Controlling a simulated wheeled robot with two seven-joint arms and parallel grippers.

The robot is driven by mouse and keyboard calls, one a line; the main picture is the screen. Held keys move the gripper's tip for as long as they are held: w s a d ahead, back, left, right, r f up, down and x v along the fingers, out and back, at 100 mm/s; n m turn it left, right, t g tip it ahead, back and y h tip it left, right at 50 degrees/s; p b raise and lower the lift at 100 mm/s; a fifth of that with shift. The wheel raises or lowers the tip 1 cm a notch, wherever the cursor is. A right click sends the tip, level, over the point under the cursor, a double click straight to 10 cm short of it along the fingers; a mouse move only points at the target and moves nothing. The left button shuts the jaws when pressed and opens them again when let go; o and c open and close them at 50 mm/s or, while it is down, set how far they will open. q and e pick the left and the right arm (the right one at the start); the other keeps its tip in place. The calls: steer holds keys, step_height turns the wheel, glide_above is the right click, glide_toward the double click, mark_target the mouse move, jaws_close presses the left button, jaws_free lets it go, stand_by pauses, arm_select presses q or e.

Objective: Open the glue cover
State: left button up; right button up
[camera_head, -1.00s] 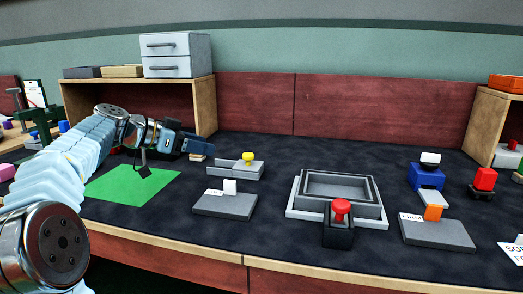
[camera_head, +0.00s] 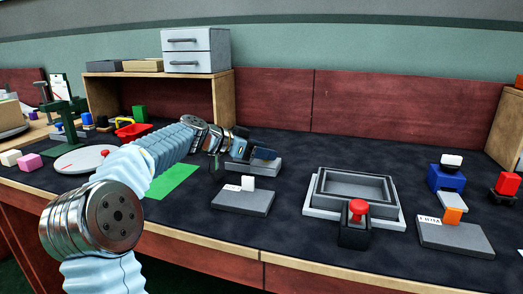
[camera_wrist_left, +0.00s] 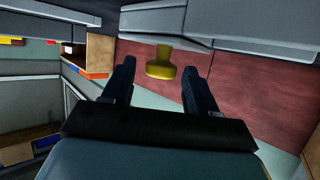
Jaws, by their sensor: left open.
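A low grey box (camera_head: 262,167) stands on the dark bench top, behind my left gripper (camera_head: 264,153) in the head view. Its yellow knob is hidden there by the gripper. In the left wrist view the yellow knob (camera_wrist_left: 161,62) shows between the two open fingers of my left gripper (camera_wrist_left: 159,70), with a visible gap on each side. The knob joins the grey body (camera_wrist_left: 160,20) at the top of that view. I cannot tell whether the box's cover is shut. My right gripper is not in view.
A grey block with a white tab (camera_head: 243,199) stands in front of the box. A grey tray (camera_head: 355,188) and a red button (camera_head: 357,206) are to the right. A green mat (camera_head: 173,183) lies to the left under my arm. A wooden shelf (camera_head: 226,103) stands behind.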

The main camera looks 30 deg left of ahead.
arm_select(q)
steer(key=shift+c, duration=0.3)
jaws_close()
steer(key=a, duration=0.2)
steer(key=s+a, duration=0.1)
steer(key=a, duration=0.2)
steer(key=a+b, duration=0.1)
steer(key=a, duration=0.1)
steer(key=shift+s+a, duration=0.3)
steer(key=shift+s, duration=0.1)
steer(key=shift+o, duration=0.3)
jaws_free()
steer(key=v, duration=1.3)
steer(key=shift+s+a, duration=0.15)
steer(key=shift+s, duration=0.2)
